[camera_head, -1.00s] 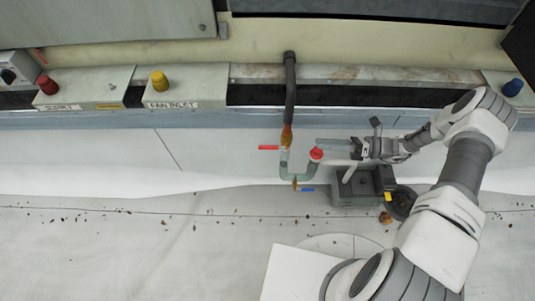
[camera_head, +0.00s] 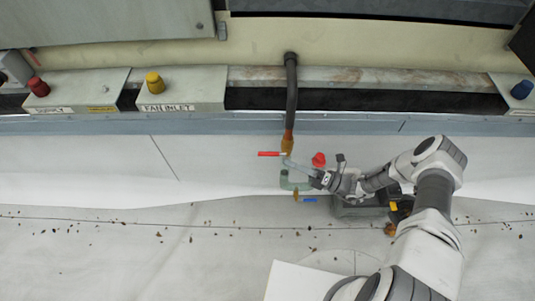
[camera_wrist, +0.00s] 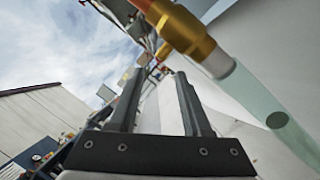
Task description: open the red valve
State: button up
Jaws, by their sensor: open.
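The red valve handle (camera_head: 270,153) is a flat red lever. In the head view it points left from a brass fitting (camera_head: 288,144) at the lower end of a dark pipe. My gripper (camera_head: 298,171) is just right of and below that fitting, its fingers pointing up and left. In the wrist view my gripper (camera_wrist: 157,76) is open, with nothing between its two dark fingers. A brass fitting (camera_wrist: 188,32) and a pale green clear tube (camera_wrist: 252,92) pass to the right of the fingers there. I cannot make out the red handle surely in the wrist view.
A blue lever (camera_head: 309,200) sits below, on the lower pipe end. A red cap (camera_head: 319,159) stands close above my gripper. A dark grey pump-like unit (camera_head: 360,209) lies under my arm. The dark pipe (camera_head: 291,90) rises to the wall. Floor at left is clear apart from debris.

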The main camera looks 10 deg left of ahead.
aim_at(268, 153)
jog(key=b+x, duration=0.1)
jog(key=x, duration=0.7)
jog(key=shift+a+r, duration=0.15)
jog(key=shift+a, duration=0.15)
grip_shut()
dwell(1.0)
